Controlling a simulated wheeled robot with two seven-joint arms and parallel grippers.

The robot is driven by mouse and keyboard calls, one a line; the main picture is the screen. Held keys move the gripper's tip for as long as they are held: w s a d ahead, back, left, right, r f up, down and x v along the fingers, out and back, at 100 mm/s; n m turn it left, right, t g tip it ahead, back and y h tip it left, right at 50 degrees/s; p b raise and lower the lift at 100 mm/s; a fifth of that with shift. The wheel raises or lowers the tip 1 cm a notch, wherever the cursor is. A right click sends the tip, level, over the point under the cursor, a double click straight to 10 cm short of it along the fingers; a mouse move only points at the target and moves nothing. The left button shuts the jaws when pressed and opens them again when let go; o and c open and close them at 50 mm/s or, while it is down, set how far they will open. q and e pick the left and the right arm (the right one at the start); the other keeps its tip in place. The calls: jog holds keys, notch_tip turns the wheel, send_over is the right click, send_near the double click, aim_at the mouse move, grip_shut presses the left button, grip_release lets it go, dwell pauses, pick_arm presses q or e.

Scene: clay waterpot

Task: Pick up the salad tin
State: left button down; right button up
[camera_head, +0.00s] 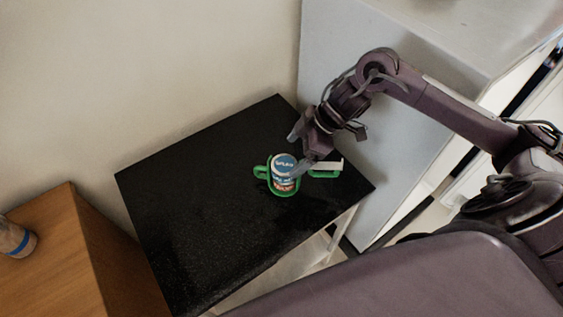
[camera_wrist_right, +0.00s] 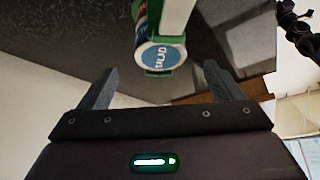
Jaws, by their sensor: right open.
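A green holder with a looped handle (camera_head: 261,172) is around or against the tin; I cannot tell which. My right gripper (camera_head: 297,151) is beside the tin at its upper right, and one finger overlaps the tin's edge in the head view. The right wrist view shows the gripper (camera_wrist_right: 167,88) open and empty. My left gripper is not in view.
The black table (camera_head: 190,220) is mostly bare left of and below the tin. A white piece (camera_head: 326,166) lies right of the tin. A wooden cabinet (camera_head: 75,250) with a bottle (camera_head: 16,238) stands at left. A grey cabinet (camera_head: 335,60) stands behind my right arm.

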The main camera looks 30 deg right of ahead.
aim_at(284, 163)
jog(key=p+x, duration=0.1)
jog(key=x, duration=0.2)
jog(key=shift+s+a+f, duration=0.1)
jog(key=shift+a+f, duration=0.05)
jog(key=shift+f, duration=0.05)
jog(key=x, duration=0.2)
jog(key=shift+f, duration=0.35)
jog(key=c, duration=0.6)
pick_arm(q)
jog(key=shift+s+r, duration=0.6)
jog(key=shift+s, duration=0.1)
pick_arm(e)
jog(key=c, duration=0.6)
jog(key=shift+w+r, duration=0.1)
jog(key=shift+w, duration=0.1)
